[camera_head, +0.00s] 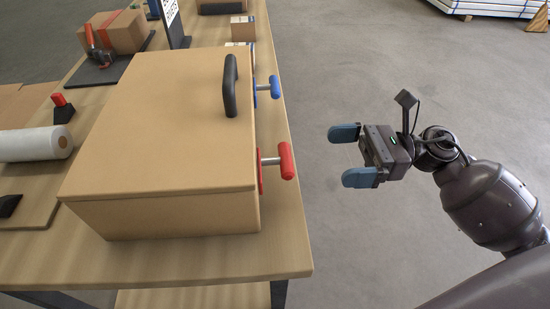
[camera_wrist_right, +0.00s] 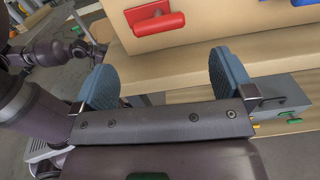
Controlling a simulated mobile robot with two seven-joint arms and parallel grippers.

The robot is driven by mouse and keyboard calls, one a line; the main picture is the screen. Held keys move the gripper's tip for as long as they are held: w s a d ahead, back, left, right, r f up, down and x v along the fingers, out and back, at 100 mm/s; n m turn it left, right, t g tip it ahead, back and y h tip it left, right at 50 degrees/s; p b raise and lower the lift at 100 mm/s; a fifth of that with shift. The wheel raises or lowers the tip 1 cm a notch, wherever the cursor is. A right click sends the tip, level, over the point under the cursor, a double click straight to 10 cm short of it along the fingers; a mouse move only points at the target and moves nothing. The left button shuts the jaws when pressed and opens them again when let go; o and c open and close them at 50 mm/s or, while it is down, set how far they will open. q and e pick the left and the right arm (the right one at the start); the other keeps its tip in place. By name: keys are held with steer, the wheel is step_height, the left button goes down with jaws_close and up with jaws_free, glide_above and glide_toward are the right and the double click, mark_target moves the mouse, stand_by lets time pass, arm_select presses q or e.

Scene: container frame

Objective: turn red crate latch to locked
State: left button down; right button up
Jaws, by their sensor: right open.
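A tan crate (camera_head: 160,110) with a black lid handle sits on the wooden table. Its red latch (camera_head: 285,160) is a T-shaped bar on a metal stem, sticking out from the crate's right side. The red latch also shows at the top of the right wrist view (camera_wrist_right: 157,22), its bar lying roughly level. My right gripper (camera_head: 351,156) is open and empty, out to the right of the red latch with a clear gap between them. Its two blue fingers also show in the right wrist view (camera_wrist_right: 165,75). My left gripper is not in view.
A blue latch (camera_head: 270,88) sits farther back on the same side of the crate. A white roll (camera_head: 36,143) and a small red-and-black item (camera_head: 63,107) lie left of the crate. The table edge is just beside the latches. The floor (camera_head: 340,70) to the right is free.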

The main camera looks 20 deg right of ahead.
mark_target(286, 156)
steer(key=shift+n, duration=0.4)
steer(key=x, duration=1)
steer(key=shift+a, duration=0.4)
steer(key=shift+c, duration=0.5)
steer(key=c, duration=0.7)
